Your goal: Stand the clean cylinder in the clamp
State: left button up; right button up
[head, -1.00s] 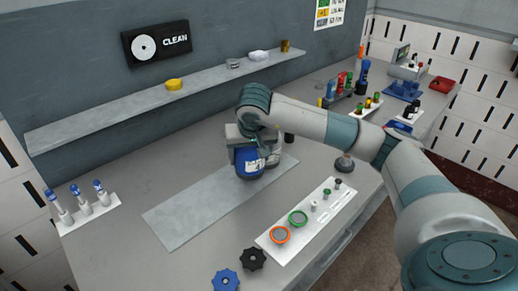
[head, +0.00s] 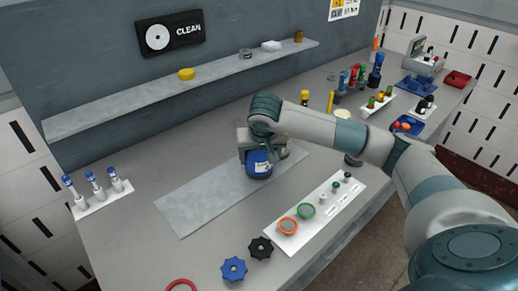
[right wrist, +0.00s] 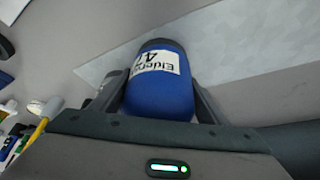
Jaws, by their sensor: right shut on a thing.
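A blue cylinder (head: 259,167) with a white label and a dark end is in my right gripper (head: 256,148), above or on the pale grey strip on the bench; I cannot tell whether it touches. In the right wrist view the cylinder (right wrist: 160,90) sits between the two fingers, with part of its label showing. Grey parts beside the gripper in the head view are partly hidden by my arm. A wall sign (head: 170,34) reads CLEAN beside a white disc. I cannot make out a clamp for certain. My left gripper is not in view.
The pale strip (head: 205,198) is bare on its left. A white tray (head: 322,210) with coloured rings and small pieces lies at the front right. Black (head: 261,248) and blue (head: 233,268) knobs lie near the front. A rack of tubes (head: 103,197) stands at left. A shelf (head: 120,108) runs along the wall.

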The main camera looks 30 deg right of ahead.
jog(key=shift+f, duration=0.1)
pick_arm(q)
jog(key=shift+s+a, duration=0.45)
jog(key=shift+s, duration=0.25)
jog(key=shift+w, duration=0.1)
pick_arm(e)
jog(key=shift+w, duration=0.1)
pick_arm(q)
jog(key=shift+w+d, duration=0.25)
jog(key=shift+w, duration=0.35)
pick_arm(e)
jog(key=shift+f, duration=0.1)
jog(key=o, duration=2.1)
jog(key=shift+f, duration=0.1)
jog(key=shift+c, duration=0.2)
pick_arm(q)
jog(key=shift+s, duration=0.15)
